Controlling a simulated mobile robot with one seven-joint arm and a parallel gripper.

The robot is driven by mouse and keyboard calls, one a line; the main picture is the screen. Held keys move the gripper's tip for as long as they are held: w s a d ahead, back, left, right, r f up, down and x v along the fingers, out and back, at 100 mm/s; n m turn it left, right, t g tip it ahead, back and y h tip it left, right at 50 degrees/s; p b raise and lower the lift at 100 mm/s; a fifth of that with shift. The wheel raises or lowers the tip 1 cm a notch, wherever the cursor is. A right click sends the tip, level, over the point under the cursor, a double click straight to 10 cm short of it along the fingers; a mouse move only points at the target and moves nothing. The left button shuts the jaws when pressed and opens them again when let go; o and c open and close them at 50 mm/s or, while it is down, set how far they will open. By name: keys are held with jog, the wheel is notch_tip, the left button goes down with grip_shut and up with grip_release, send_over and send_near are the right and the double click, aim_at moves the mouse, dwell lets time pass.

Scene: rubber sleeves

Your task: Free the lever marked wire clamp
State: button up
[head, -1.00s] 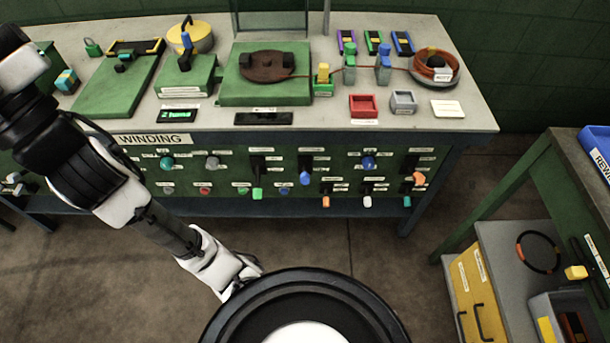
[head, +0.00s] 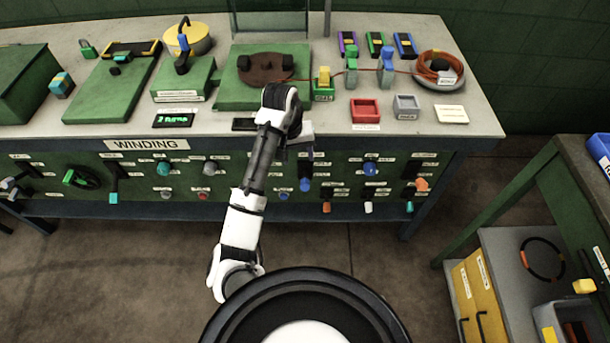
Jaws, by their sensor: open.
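The green front panel (head: 230,182) under the bench carries several levers and knobs with small labels. I cannot read which label says wire clamp. My arm hides the part of the panel left of the blue lever.
The bench top (head: 215,115) holds green fixtures, a red tray (head: 365,110), a grey tray (head: 406,106) and an orange wire coil (head: 440,69). A side table (head: 560,160) stands at right, with a yellow cabinet (head: 482,290) below. The floor before the bench is clear.

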aim_at(304, 181)
jog(key=f, duration=0.2)
jog(key=d+f, duration=0.1)
jog(key=f, duration=0.1)
jog(key=shift+s, duration=0.15)
jog(key=f, duration=0.6)
jog(key=d+f, duration=0.1)
jog(key=f, duration=0.3)
jog(key=shift+s, duration=0.1)
grip_shut()
